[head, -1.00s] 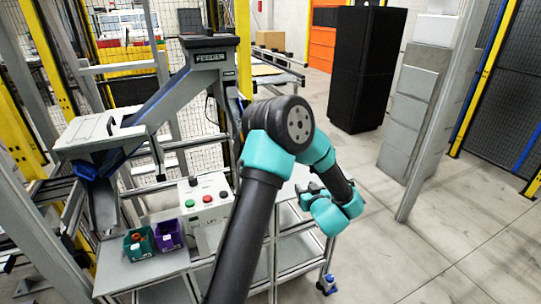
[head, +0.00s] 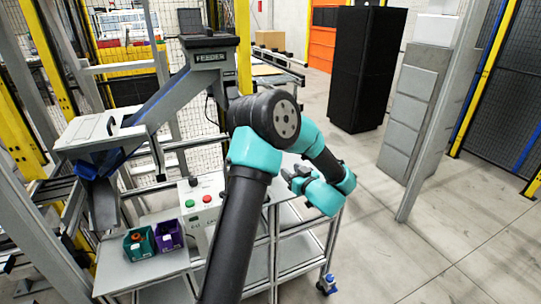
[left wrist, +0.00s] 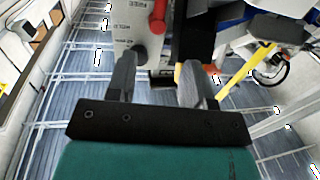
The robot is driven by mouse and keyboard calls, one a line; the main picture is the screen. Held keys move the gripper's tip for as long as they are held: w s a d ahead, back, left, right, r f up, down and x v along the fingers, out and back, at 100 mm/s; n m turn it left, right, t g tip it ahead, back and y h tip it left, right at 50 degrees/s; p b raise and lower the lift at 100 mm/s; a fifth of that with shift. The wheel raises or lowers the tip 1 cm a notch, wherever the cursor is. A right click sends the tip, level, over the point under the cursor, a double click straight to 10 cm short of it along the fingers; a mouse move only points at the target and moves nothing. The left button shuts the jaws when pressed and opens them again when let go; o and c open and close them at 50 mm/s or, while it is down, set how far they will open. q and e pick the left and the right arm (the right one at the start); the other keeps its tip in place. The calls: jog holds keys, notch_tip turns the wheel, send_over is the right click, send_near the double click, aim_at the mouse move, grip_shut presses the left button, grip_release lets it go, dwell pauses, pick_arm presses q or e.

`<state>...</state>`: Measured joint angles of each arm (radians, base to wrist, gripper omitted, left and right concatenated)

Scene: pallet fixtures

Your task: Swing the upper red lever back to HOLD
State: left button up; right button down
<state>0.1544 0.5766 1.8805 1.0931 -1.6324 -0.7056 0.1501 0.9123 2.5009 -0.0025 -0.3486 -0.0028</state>
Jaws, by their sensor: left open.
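A red lever (left wrist: 158,17) shows at the top of the left wrist view, beside a pale plate (left wrist: 130,22) with lettering that appears to read FREE and HOLD. A smaller red part (left wrist: 212,69) shows lower right; I cannot tell whether it is a second lever. My left gripper (left wrist: 160,62) is open, its fingers pointing toward the plate and lever. The lever lies ahead, between the lines of the two fingers, and nothing is held. In the head view my left gripper (head: 291,175) is beyond my elbow; the lever is not discernible there. My right gripper is not in view.
A grey feeder chute (head: 165,100) stands left. A button box (head: 203,203), a green bin (head: 140,243) and a purple bin (head: 169,235) sit on the cart. A black cabinet (head: 360,70) stands behind. The floor (head: 430,245) at right is clear.

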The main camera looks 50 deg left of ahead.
pick_arm(q)
jog(key=w+a, duration=0.2)
jog(key=a, duration=1.1)
jog(key=shift+w+a, duration=0.2)
jog(key=shift+a, duration=0.1)
jog(key=shift+c, duration=0.4)
jog(key=c, duration=0.7)
